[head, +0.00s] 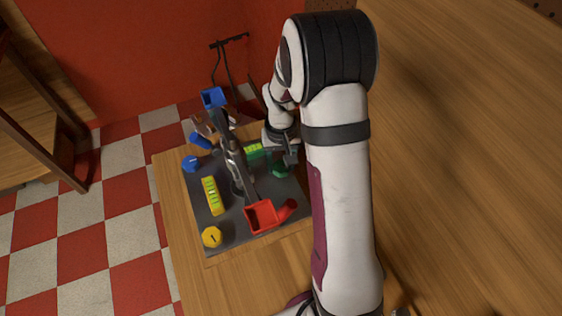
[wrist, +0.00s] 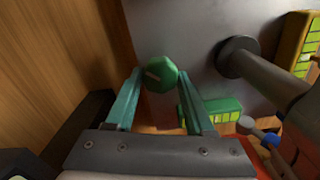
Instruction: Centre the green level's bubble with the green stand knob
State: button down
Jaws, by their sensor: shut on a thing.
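The green stand knob (wrist: 160,73) sits on the dark grey plate, with a short pale mark on its face. It also shows in the head view (head: 280,171), partly hidden under my gripper. My gripper (wrist: 159,76) is shut on the knob, one finger on each side of it. In the head view my gripper (head: 288,157) reaches down to the knob from above. The green level (head: 253,149) lies behind the knob in the head view, partly covered. It also shows in the wrist view (wrist: 212,110), right of the fingers. I cannot make out its bubble.
A dark post stands mid-plate (head: 206,234). A yellow level (head: 210,196), a yellow knob (head: 211,237) and a blue knob (head: 191,164) are on the left. A red cup-like part (head: 262,217) is at the front, a blue one (head: 213,97) at the back.

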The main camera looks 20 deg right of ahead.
aim_at(281, 166)
jog(key=m, duration=0.6)
jog(key=shift+m, duration=0.5)
dwell(0.3)
jog(key=shift+c, duration=1.3)
grip_release()
jog(key=shift+r, duration=0.1)
notch_tip(281, 166, up, 16)
jog(key=shift+f, duration=0.2)
